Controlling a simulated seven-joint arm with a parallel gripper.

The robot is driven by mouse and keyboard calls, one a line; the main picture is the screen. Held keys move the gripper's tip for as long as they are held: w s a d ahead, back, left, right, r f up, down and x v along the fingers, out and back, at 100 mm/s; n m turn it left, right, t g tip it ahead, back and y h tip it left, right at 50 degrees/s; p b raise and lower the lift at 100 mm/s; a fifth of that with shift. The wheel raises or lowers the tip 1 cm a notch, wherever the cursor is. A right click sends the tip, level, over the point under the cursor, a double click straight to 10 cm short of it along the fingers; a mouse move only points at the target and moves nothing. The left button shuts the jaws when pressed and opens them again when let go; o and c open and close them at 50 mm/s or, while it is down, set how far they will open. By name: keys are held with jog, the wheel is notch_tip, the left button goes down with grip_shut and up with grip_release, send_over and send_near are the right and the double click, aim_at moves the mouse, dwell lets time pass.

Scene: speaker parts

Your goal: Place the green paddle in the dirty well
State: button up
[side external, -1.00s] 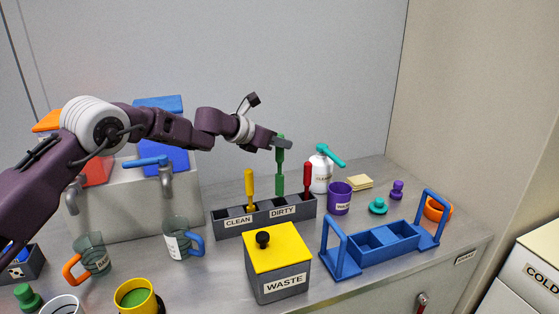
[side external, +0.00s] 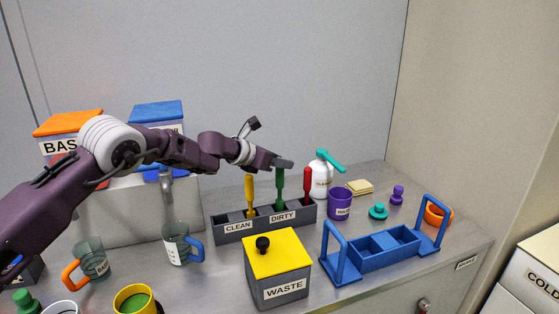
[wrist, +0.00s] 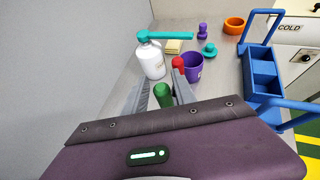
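The green paddle (side external: 280,186) stands upright in the rack (side external: 234,230), in the section above the DIRTY label (side external: 283,216). Its lower end is hidden inside the well. My gripper (side external: 283,163) is just above the top of the paddle. In the wrist view, the fingers of my gripper (wrist: 161,92) are spread on either side of the green handle (wrist: 162,95), and it looks free between them. A yellow paddle (side external: 250,190) stands by the CLEAN label, and a red paddle (side external: 307,182) stands at the rack's right end.
A white bottle with a teal top (side external: 321,178) and a purple cup (side external: 339,203) stand close behind and right of the rack. The yellow-lidded waste box (side external: 280,288) stands in front. A blue carrier (side external: 342,270) is at right. Mugs stand at left.

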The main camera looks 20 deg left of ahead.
jog(key=shift+o, duration=0.4)
jog(key=shift+r, duration=0.45)
jog(key=v, duration=1.2)
jog(key=shift+r, duration=0.2)
